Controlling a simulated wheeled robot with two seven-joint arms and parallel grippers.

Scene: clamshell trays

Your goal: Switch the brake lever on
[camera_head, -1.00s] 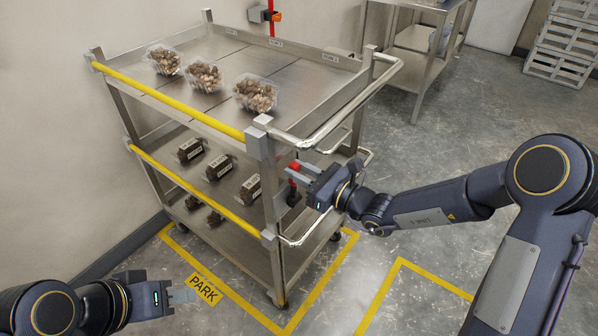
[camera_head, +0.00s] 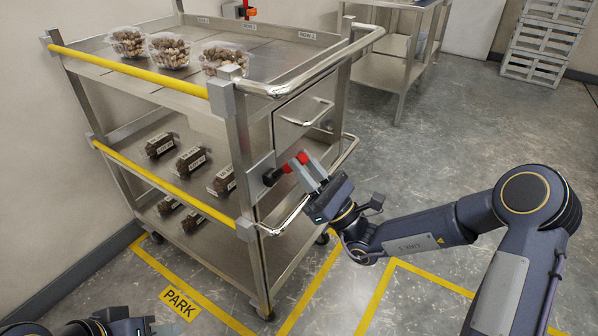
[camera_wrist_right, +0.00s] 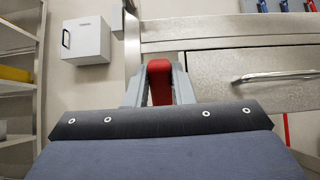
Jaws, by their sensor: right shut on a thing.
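The brake lever (camera_head: 301,158) has a red grip and a black base, and sits on the near right end of the steel cart (camera_head: 240,150). It slants up and to the right from its base. My right gripper (camera_head: 309,172) is shut on the red grip, which also shows between both fingers in the right wrist view (camera_wrist_right: 159,80). The fingers hide part of the lever. My left gripper (camera_head: 140,326) is cut off at the bottom left edge, apart from the cart, and its jaws do not show clearly.
The cart carries clear trays of brown food (camera_head: 168,50) on top and several dark labelled blocks (camera_head: 192,160) below. Its chrome push handle (camera_head: 310,72) juts out above my right gripper. A yellow floor outline marked PARK (camera_head: 180,304) lies below. Open floor is on the right.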

